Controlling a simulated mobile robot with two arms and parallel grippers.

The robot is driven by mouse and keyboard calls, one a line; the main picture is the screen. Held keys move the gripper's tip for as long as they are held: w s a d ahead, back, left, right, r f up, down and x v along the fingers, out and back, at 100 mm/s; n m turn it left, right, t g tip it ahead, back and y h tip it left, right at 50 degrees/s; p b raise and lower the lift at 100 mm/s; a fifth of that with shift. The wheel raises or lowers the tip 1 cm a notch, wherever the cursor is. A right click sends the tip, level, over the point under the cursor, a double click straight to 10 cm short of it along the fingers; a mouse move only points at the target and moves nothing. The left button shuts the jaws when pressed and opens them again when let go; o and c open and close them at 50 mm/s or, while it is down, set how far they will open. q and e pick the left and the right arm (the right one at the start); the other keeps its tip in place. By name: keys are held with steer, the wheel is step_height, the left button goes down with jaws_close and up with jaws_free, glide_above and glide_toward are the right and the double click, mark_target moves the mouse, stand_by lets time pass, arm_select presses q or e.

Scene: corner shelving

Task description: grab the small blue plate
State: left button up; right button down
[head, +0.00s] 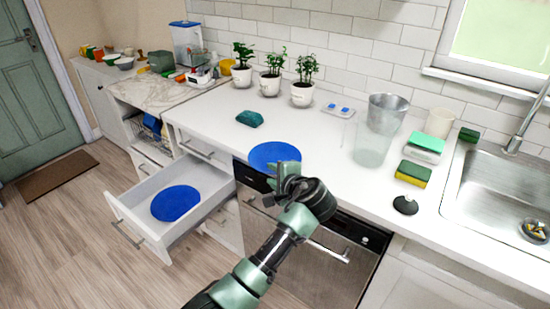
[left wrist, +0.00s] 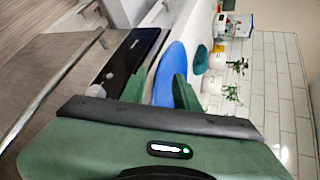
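A blue plate (head: 274,154) lies at the front edge of the white counter, its near right part hidden by my left gripper. A second blue plate (head: 176,203) lies in the open drawer (head: 150,228). I cannot tell for sure which plate is smaller. My left gripper (head: 287,168) is at the near edge of the counter plate. In the left wrist view, its green fingers (left wrist: 160,92) stand apart, with the counter plate (left wrist: 168,68) seen between and beyond them. Whether they touch it is unclear. My right gripper is not in view.
Behind the plate are a teal cloth (head: 250,119) and potted plants (head: 271,84). To the right stand a glass container (head: 372,145), a metal cup (head: 387,112), sponges (head: 413,173) and the sink (head: 500,195). A dishwasher (head: 305,245) is below the counter edge.

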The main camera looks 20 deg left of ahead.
arm_select(q)
steer(key=shift+x, duration=1.05)
steer(key=shift+c, duration=0.3)
jaws_close()
steer(key=shift+s+f, duration=0.1)
